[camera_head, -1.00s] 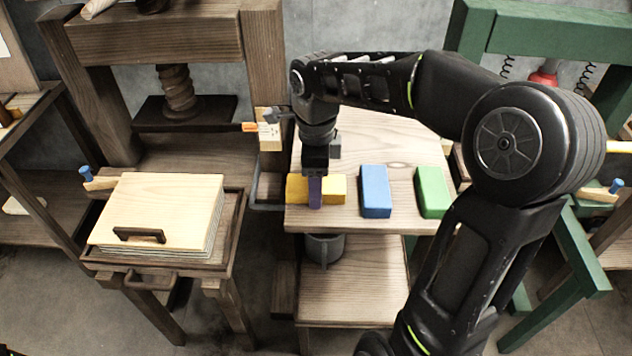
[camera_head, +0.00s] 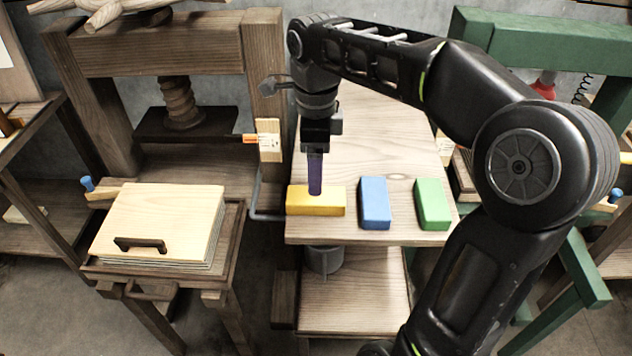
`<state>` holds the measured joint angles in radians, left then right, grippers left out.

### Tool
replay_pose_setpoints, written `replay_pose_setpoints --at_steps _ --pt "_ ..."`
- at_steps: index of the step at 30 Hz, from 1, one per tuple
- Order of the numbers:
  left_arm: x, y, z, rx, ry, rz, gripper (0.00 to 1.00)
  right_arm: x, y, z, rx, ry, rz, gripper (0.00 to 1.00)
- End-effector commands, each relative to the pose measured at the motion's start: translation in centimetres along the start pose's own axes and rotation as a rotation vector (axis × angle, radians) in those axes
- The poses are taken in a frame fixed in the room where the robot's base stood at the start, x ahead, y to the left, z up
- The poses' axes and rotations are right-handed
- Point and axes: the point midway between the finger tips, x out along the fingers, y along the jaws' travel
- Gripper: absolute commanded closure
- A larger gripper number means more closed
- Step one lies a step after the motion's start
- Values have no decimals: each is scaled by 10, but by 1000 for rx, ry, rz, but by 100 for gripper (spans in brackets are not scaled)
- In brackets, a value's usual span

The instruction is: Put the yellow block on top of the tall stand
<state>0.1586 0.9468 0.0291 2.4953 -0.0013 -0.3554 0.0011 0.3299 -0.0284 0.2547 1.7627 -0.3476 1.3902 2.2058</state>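The yellow block (camera_head: 316,204) lies flat at the front left of a wooden tabletop (camera_head: 385,115). My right gripper (camera_head: 315,190) points down over its middle, with the purple fingertip at the block's upper face. One finger hides the other, so the gap between them does not show. The block's front face is uncovered. I cannot pick out for sure which thing is the tall stand; the tabletop under the blocks stands above a lower shelf (camera_head: 350,300). My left gripper is not in view.
A blue block (camera_head: 374,203) and a green block (camera_head: 432,204) lie to the right on the same top. A wooden press (camera_head: 160,45) stands at left, with a stack of boards (camera_head: 155,220) before it. A green frame (camera_head: 560,45) stands at right.

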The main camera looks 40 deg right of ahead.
Motion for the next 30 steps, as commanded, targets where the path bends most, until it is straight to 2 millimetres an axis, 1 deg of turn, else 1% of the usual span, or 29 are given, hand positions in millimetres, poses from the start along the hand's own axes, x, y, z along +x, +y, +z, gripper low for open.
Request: replay_pose_setpoints --at_steps 1,3,7,11,30 --pt "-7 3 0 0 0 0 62 -15 0 0 0 -2 -3 29" --pt "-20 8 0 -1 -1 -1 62 -30 0 0 0 0 0 29" --pt "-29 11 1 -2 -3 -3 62 -39 0 0 0 0 0 29" --pt "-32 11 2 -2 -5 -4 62 -42 0 0 0 0 0 29" --pt "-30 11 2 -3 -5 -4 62 -40 0 0 0 0 0 29"
